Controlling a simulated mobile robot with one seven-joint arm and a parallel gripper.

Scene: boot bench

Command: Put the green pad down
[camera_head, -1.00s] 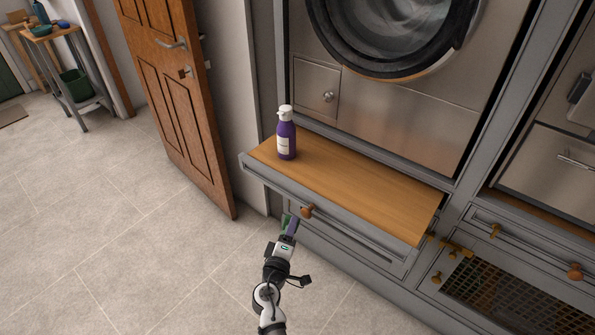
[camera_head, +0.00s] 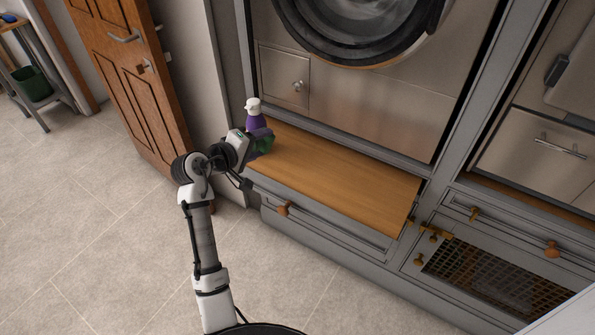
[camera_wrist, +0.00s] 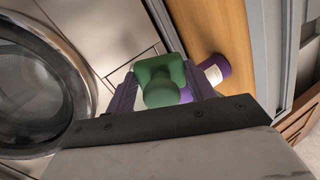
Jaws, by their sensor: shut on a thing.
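The green pad (camera_wrist: 160,72) is between the two purple fingers of my gripper (camera_wrist: 158,98) in the wrist view, with a round green knob facing the camera. Whether the pad touches the shelf cannot be told. The purple bottle (camera_head: 255,119) with a white cap stands just behind my gripper, partly hidden by it. The bottle (camera_wrist: 216,69) also shows beside the pad in the wrist view.
The shelf is clear to the right of my gripper. A round-doored machine (camera_head: 365,35) stands above and behind it. A closed drawer with an orange knob (camera_head: 283,209) is below. A wooden door (camera_head: 130,75) stands at the left.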

